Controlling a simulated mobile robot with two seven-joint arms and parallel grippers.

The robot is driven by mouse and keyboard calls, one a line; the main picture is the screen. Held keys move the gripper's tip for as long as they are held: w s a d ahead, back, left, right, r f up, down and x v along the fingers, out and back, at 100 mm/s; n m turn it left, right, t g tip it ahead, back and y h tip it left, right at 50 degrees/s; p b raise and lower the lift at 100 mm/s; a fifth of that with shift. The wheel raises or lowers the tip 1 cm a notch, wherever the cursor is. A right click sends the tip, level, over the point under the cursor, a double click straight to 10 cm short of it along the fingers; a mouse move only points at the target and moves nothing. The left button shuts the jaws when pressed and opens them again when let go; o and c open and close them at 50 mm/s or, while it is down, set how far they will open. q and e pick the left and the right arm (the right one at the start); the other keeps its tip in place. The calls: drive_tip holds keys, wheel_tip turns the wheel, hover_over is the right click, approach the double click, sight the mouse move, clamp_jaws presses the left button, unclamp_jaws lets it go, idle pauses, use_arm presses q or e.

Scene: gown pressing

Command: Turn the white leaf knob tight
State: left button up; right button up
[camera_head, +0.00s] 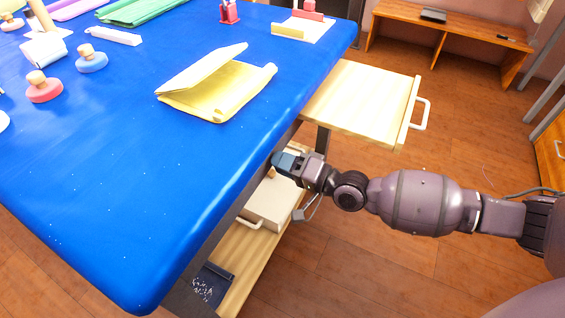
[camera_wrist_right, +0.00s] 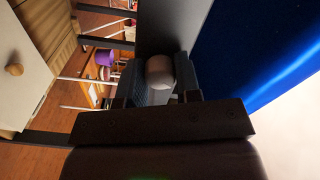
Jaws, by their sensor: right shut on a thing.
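A pale, rounded knob (camera_wrist_right: 159,70), which I take as the white leaf knob, sits between the fingers of my right gripper (camera_wrist_right: 160,84) in the right wrist view, close to the dark table frame. In the head view my right gripper (camera_head: 284,163) reaches in from the right, and its fingertips are at the side of the blue-topped table (camera_head: 110,190), just below the edge. It is shut on the knob. The knob is hidden by the fingers in the head view. My left gripper is not in view.
A pale wooden side leaf or drawer with a white handle (camera_head: 421,114) juts out beyond my gripper. Below is a shelf with a white drawer-like box (camera_head: 272,204). Yellow folded cloth (camera_head: 215,90) and round-handled stamps (camera_head: 44,88) lie on the table.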

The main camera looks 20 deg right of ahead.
drive_tip(key=shift+m, duration=0.3)
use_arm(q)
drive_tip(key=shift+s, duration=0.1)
use_arm(e)
drive_tip(key=o, duration=0.9)
drive_tip(key=shift+o, duration=0.2)
use_arm(q)
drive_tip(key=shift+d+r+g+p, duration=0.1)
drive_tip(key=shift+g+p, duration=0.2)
drive_tip(key=shift+p, duration=0.4)
use_arm(e)
drive_tip(key=v, duration=1.1)
drive_tip(key=shift+w, duration=0.1)
